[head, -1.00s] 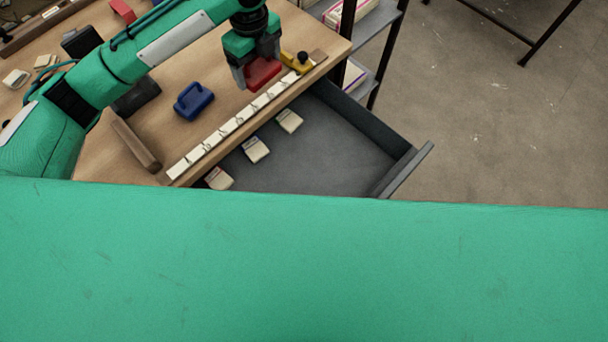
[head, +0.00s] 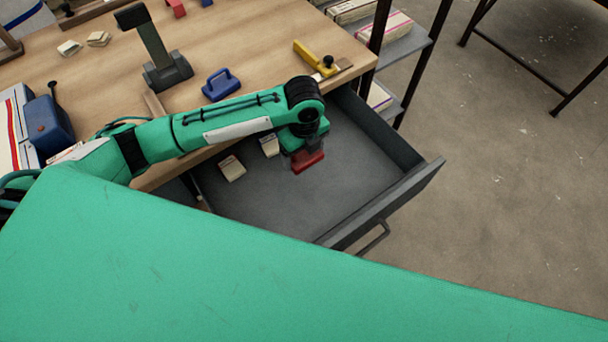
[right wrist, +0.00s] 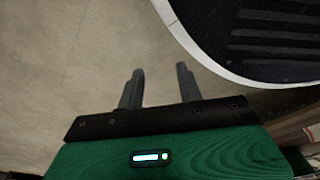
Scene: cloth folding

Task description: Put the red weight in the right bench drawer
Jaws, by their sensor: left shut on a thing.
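The red weight (head: 308,161) is in my left gripper (head: 303,152), which is shut on it. In the head view both are over the inside of the open grey drawer (head: 270,205) at the bench's right end. I cannot tell whether the weight touches the drawer floor. The drawer's near left part is hidden by my green body. In the right wrist view my right gripper (right wrist: 160,88) is open and empty, with bare floor beyond its two fingers.
Small cream packets (head: 232,168) lie in the drawer's left part. On the bench (head: 255,45) are a blue weight (head: 221,85), a dark stand (head: 165,65) and a yellow tool (head: 315,58). A shelf rack (head: 405,45) stands right of the bench.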

